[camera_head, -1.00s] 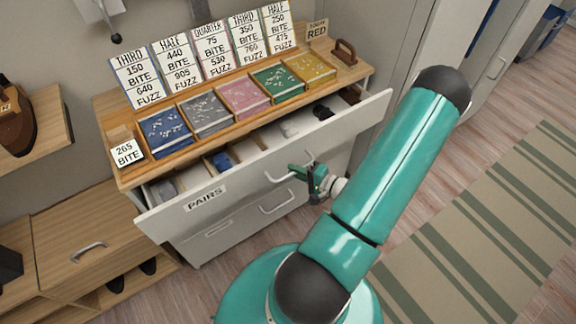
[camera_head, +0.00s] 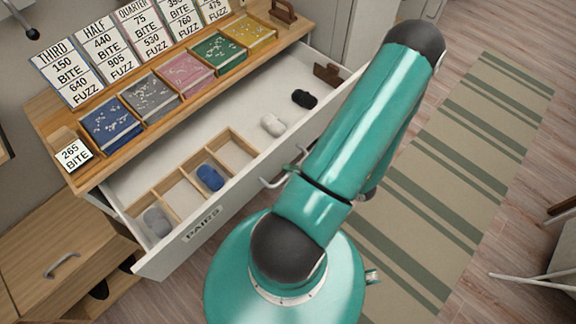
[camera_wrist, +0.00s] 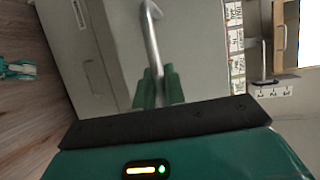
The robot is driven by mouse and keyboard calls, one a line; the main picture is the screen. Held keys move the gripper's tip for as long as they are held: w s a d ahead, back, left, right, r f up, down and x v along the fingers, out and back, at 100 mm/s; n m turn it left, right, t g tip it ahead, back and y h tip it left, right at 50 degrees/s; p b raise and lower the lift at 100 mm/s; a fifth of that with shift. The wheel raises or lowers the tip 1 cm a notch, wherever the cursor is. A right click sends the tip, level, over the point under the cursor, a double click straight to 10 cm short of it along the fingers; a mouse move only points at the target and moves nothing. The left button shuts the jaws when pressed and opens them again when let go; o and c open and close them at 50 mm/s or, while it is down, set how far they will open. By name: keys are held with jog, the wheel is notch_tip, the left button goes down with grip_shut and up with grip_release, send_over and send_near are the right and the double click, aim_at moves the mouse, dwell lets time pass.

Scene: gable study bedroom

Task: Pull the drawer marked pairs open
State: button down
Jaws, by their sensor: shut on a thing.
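The drawer marked PAIRS (camera_head: 198,232) stands far out of the dresser (camera_head: 62,185) in the head view. Its inside shows wooden dividers at the left, with a grey bundle (camera_head: 157,221) and a blue bundle (camera_head: 210,177) in compartments. A white bundle (camera_head: 272,124) and a black bundle (camera_head: 304,98) lie in the open part at the right. The wrist view shows my gripper (camera_wrist: 158,88) shut on the drawer's metal handle (camera_wrist: 151,38). In the head view my arm mostly hides the gripper; part of the handle (camera_head: 272,183) shows.
Colored boxes, such as a blue one (camera_head: 110,125), and number cards (camera_head: 62,75) stand on the dresser top. A wooden cabinet (camera_head: 60,235) is at the left. A striped rug (camera_head: 470,130) lies on the floor at the right.

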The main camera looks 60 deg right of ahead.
jog(key=c, duration=1.5)
grip_release()
jog(key=v, duration=1.3)
jog(key=shift+s+r, duration=0.1)
jog(key=shift+s, duration=0.3)
